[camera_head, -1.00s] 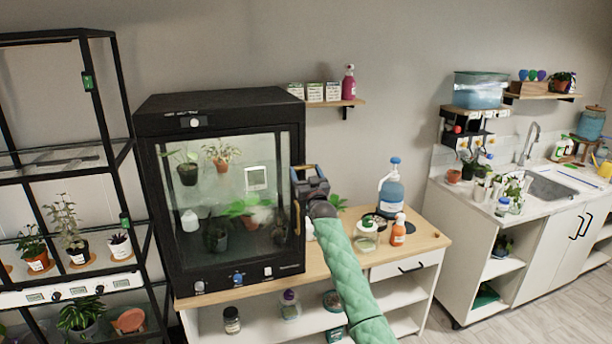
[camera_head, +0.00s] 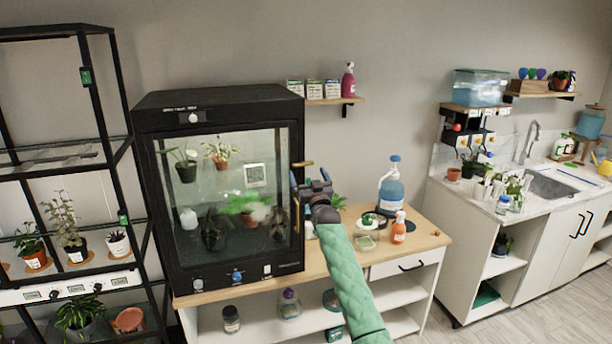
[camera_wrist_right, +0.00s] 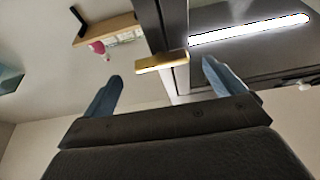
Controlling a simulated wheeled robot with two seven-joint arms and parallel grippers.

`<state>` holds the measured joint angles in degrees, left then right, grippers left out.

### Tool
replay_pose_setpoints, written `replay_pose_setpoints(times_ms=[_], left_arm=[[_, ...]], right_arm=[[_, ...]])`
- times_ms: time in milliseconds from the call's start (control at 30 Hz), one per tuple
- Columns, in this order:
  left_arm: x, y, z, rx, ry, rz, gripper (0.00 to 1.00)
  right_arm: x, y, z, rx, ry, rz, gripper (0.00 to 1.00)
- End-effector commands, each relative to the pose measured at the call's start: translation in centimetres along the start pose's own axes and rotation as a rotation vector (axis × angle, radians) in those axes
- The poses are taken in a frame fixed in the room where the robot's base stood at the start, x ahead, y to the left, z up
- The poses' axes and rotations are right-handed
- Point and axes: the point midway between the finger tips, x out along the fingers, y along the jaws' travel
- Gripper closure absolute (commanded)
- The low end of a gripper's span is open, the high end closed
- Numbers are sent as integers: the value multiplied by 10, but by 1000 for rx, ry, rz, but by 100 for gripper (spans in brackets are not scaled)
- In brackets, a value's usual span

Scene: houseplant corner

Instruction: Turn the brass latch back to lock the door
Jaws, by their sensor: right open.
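The brass latch (camera_head: 303,164) sits at the upper right edge of the door (camera_head: 220,190) of the black plant cabinet (camera_head: 215,98) and lies about level. In the right wrist view the latch (camera_wrist_right: 162,62) crosses the dark cabinet edge, between the fingers in the picture and apart from both. My right gripper (camera_head: 309,182) is open and empty, just below the latch in the head view; its two blue-grey fingers also show in the wrist view (camera_wrist_right: 160,76). The door looks closed against the frame. A brass handle (camera_head: 296,215) is partly visible below. My left gripper is out of view.
The cabinet stands on a wooden-topped bench (camera_head: 425,240). A blue jug (camera_head: 391,190) and an orange spray bottle (camera_head: 399,230) stand right of my arm. A small wall shelf (camera_head: 335,101) with packets and a pink bottle is above. A black rack (camera_head: 65,165) stands left.

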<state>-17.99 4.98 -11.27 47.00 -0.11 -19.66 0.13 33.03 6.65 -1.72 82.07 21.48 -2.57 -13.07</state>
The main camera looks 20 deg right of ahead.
Motion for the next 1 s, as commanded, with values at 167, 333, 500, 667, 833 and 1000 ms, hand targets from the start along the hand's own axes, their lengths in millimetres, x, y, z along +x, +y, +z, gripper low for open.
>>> replay_pose_setpoints(times_ms=[167,333,500,667,833,1000], left_arm=[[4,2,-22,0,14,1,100],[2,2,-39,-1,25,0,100],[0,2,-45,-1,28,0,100],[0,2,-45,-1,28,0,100],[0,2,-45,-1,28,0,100],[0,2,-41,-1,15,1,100]], right_arm=[[-26,-1,3,2,1,0,5],[-40,0,2,1,0,0,5],[-44,0,0,1,1,0,5],[-44,0,-1,1,1,0,5],[-44,0,0,1,1,0,5],[-44,-1,3,24,-18,-4,5]])
